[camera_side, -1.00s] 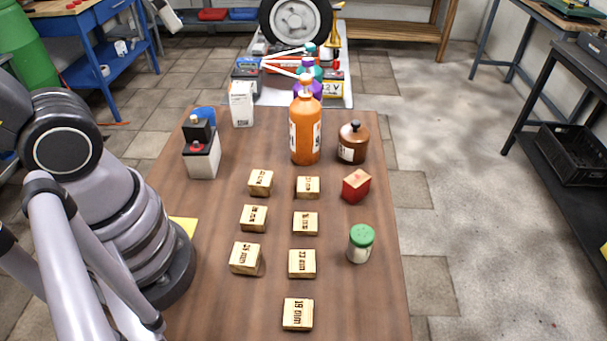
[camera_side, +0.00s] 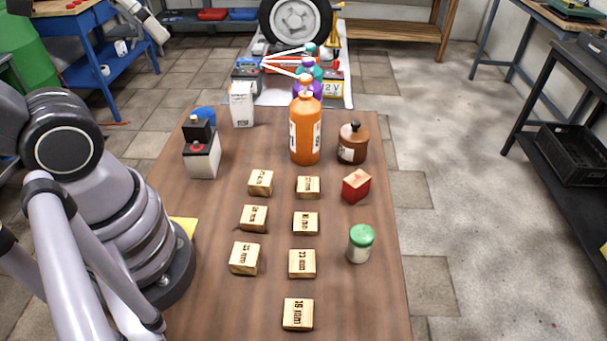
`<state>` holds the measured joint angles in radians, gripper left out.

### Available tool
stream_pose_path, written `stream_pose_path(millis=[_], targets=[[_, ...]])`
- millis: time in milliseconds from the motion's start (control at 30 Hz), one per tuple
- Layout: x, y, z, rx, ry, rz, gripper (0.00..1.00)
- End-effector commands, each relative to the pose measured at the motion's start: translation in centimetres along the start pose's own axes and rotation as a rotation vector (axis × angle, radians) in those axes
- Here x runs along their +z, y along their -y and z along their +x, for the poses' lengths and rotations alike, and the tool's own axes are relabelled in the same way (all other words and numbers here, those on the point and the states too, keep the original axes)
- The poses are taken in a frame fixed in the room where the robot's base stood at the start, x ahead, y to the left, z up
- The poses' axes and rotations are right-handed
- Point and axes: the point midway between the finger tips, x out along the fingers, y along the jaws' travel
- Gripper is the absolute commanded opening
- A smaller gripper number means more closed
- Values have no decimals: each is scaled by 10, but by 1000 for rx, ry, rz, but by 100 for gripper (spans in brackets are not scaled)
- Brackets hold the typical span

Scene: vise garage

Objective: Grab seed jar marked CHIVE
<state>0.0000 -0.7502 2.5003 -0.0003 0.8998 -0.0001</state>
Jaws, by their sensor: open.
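A small jar with a green lid (camera_side: 361,243) stands upright near the right edge of the wooden table (camera_side: 200,300). Its body is pale and clear, and no name can be read on it from here. It is the only small lidded jar of this kind that I see. My gripper is not seen in this view. My arm fills the left side, and nothing of it touches the jar.
Several wooden blocks with burnt-in mm marks, such as one in front (camera_side: 297,314), stand left of the jar. A red block (camera_side: 356,185), brown bottle (camera_side: 353,143), orange bottle (camera_side: 305,130) and white-and-black box (camera_side: 202,155) stand farther back. Bare table surrounds the jar.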

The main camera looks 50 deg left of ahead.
Motion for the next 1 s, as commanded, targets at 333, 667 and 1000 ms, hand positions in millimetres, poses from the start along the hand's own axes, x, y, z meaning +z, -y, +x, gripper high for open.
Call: stream_pose_path(millis=[333, 667, 1000], targets=[[0, 0, 0, 0, 0, 0, 80], [0, -6, 10, 31, 77, -22, 80], [-1, -60, 79, 339, 674, -281, 80]])
